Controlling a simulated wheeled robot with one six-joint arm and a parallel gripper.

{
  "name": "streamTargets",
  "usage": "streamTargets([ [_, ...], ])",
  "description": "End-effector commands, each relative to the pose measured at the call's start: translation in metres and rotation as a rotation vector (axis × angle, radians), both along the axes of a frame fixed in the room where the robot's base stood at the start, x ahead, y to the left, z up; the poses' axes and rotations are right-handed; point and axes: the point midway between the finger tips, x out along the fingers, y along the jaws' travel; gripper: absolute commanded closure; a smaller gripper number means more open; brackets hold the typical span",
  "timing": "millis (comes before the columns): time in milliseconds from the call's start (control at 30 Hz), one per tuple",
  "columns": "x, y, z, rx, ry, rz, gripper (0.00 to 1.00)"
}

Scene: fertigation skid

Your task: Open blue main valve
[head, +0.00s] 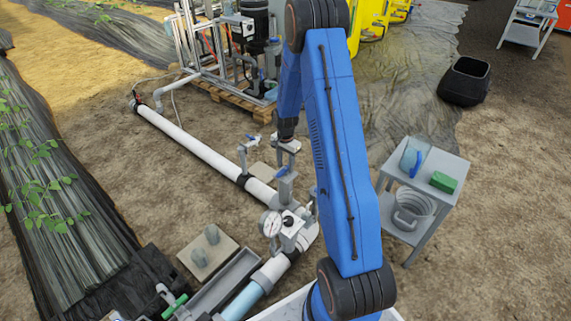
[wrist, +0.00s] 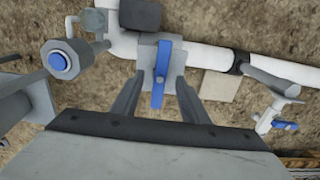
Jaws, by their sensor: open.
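A blue valve handle (wrist: 162,72) sits on a grey valve body (wrist: 147,55) on the white pipe, and I take it for the main valve. In the wrist view the handle lies between the two fingers of my gripper (wrist: 160,82), which are open with space on both sides. In the head view the blue handle (head: 284,172) is just below my gripper (head: 287,148), near the pipe's elbow. I cannot tell how far above the handle the fingertips are.
A smaller blue-handled valve (wrist: 284,125) is to the right in the wrist view; a round blue knob (wrist: 58,62) is to the left. A pressure gauge (head: 271,223) stands near the main valve. A grey cart (head: 440,165) is at right.

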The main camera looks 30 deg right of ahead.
Motion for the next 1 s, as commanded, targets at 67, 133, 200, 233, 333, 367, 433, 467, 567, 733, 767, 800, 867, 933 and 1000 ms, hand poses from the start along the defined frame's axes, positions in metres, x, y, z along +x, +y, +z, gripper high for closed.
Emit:
streamTargets([
  [67,0.0,0.0,-0.006,0.001,0.001,0.0,0.59],
  [133,0.0,0.0,-0.011,0.001,0.001,0.0,0.59],
  [200,0.0,0.0,-0.015,0.001,0.001,0.0,0.59],
  [233,0.0,0.0,-0.017,0.001,0.001,0.0,0.59],
  [333,0.0,0.0,-0.023,0.001,0.001,0.0,0.59],
  [367,0.0,0.0,-0.025,0.001,0.001,0.0,0.59],
  [433,0.0,0.0,-0.03,0.001,0.001,0.0,0.59],
  [467,0.0,0.0,-0.032,0.001,0.001,0.0,0.59],
  [567,0.0,0.0,-0.036,0.0,0.0,0.0,0.59],
  [733,-0.001,0.0,-0.039,0.0,0.002,0.0,0.59],
  [767,-0.001,0.0,-0.039,0.0,0.002,0.0,0.59],
  [800,-0.002,0.0,-0.039,0.001,0.004,0.0,0.6],
  [867,-0.002,0.0,-0.04,0.001,0.004,0.0,0.74],
  [933,-0.002,0.0,-0.04,0.001,0.004,0.0,0.84],
  [1000,-0.001,0.001,-0.041,0.001,0.003,0.0,0.84],
])
